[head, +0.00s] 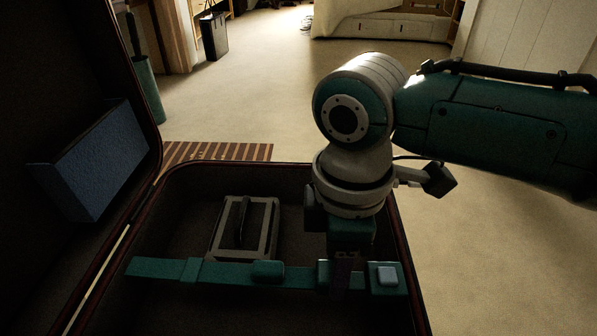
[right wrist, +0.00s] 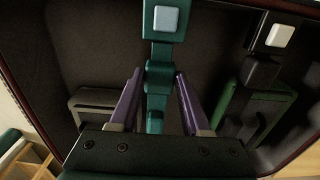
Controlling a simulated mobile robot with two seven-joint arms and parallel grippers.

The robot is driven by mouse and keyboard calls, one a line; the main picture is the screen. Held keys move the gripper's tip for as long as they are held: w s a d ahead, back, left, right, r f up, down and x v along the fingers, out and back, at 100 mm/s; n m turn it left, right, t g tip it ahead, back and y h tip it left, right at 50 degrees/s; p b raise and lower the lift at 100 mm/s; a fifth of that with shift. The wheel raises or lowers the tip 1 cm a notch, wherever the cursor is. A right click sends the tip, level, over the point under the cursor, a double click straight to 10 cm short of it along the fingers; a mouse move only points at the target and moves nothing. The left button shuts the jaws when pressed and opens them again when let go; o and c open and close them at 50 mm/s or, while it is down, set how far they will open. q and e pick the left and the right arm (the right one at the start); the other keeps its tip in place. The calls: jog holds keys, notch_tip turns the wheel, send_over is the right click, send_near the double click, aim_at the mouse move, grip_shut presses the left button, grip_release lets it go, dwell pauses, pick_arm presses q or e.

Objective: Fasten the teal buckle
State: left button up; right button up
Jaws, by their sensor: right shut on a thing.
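The teal strap (head: 225,274) lies across the open suitcase (head: 180,180). The teal buckle's socket (head: 387,277), with a pale blue button, is at its right end; the socket also shows at the top of the right wrist view (right wrist: 165,20). My right gripper (head: 343,280) is low over the strap, just left of the socket. In the right wrist view its purple fingers are shut on the teal buckle tongue (right wrist: 158,76). A narrow teal piece spans from tongue to socket; how deep it sits I cannot tell. My left gripper is not in view.
A grey-framed case with a dark handle (head: 271,226) sits in the suitcase behind the strap. A blue box (head: 95,165) is against the open lid.

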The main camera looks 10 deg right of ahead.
grip_shut()
dwell(0.8)
